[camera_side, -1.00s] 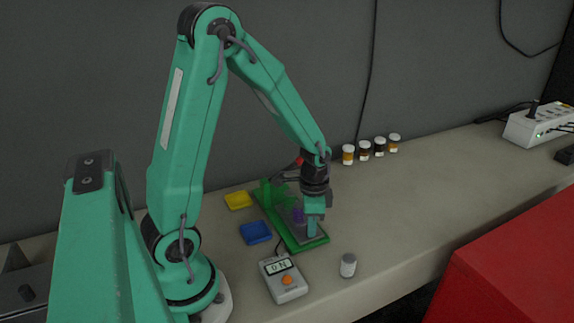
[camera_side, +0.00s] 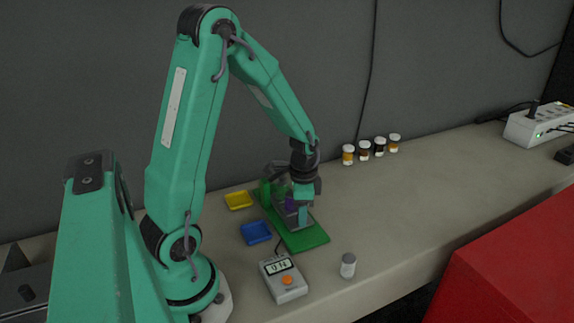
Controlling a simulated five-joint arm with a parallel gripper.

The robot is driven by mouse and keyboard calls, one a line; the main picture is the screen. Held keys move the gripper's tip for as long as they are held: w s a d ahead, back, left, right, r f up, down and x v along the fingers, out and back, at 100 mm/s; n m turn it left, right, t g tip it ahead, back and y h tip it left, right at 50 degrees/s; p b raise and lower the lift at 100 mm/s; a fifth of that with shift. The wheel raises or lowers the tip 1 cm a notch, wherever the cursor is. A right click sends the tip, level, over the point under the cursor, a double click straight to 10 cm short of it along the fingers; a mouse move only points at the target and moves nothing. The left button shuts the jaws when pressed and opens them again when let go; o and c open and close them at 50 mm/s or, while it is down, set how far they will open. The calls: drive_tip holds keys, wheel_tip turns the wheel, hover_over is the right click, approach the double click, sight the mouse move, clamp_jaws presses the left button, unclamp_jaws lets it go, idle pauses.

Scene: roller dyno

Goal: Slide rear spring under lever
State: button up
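My gripper (camera_side: 302,208) points down over the green base plate (camera_side: 306,238), at the grey and purple parts of the roller dyno. A grey block (camera_side: 308,221) sits beside its fingers on the plate. A small purple part (camera_side: 291,203) shows just left of the fingers. A green upright (camera_side: 267,192) of the dyno stands at the plate's far left end. The spring and the lever cannot be made out, as my gripper and wrist cover much of the mechanism. Whether the fingers are open or shut does not show.
A yellow tray (camera_side: 238,200) and a blue tray (camera_side: 256,233) lie left of the plate. A grey meter (camera_side: 284,279) and a small grey canister (camera_side: 348,266) stand in front. Several jars (camera_side: 364,148) stand behind.

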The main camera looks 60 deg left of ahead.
drive_tip(key=shift+r, duration=3.9)
drive_tip(key=shift+d+r, duration=0.1)
drive_tip(key=shift+s+d+r, duration=0.1)
drive_tip(key=shift+d+r, duration=0.05)
drive_tip(key=shift+r, duration=0.05)
drive_tip(key=s+d+r+n+t, duration=0.5)
drive_tip(key=s+d+r, duration=0.4)
drive_tip(key=d+r, duration=0.2)
drive_tip(key=shift+s+d+r+t, duration=0.2)
drive_tip(key=shift+s+r+t, duration=0.15)
drive_tip(key=shift+r, duration=0.3)
